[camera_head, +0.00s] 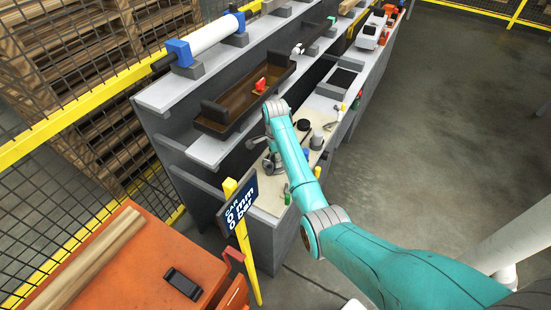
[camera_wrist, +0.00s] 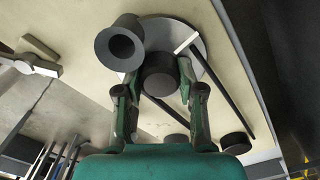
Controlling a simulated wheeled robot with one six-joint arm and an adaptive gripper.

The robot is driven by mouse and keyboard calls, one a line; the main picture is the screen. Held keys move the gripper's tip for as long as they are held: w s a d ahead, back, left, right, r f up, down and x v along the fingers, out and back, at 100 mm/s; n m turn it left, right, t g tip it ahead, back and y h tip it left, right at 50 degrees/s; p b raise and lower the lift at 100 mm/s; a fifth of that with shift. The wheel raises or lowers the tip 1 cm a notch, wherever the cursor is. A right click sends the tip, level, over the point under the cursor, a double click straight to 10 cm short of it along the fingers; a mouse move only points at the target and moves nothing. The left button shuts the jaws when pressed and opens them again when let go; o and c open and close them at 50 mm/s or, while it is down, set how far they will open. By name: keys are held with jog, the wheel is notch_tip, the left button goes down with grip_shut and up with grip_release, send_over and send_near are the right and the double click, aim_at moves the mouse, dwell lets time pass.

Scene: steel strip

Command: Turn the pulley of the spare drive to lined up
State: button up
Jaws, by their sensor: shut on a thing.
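In the wrist view, a light grey disc, which looks like the pulley (camera_wrist: 196,28), lies on a pale board with a dark round hub (camera_wrist: 160,72) standing on it. A white mark (camera_wrist: 187,42) shows near the disc's right edge. My gripper (camera_wrist: 159,84) has one finger on each side of the hub and is shut on it. Two dark straight strips, like a belt, run from the disc to a small dark cylinder (camera_wrist: 235,144). In the head view my gripper is low over the bench, mostly hidden by my arm, and I cannot make out the pulley.
A grey hollow flanged tube (camera_wrist: 120,42) stands close to the hub and hides part of the disc. A grey T-shaped part (camera_wrist: 38,58) lies at left. A brown trough (camera_head: 214,118) sits on the shelf behind.

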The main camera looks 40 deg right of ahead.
jog(key=o, duration=1.1)
jog(key=shift+o, duration=0.2)
jog(key=shift+r, duration=0.1)
notch_tip(320, 180, up, 7)
jog(key=shift+r, duration=0.15)
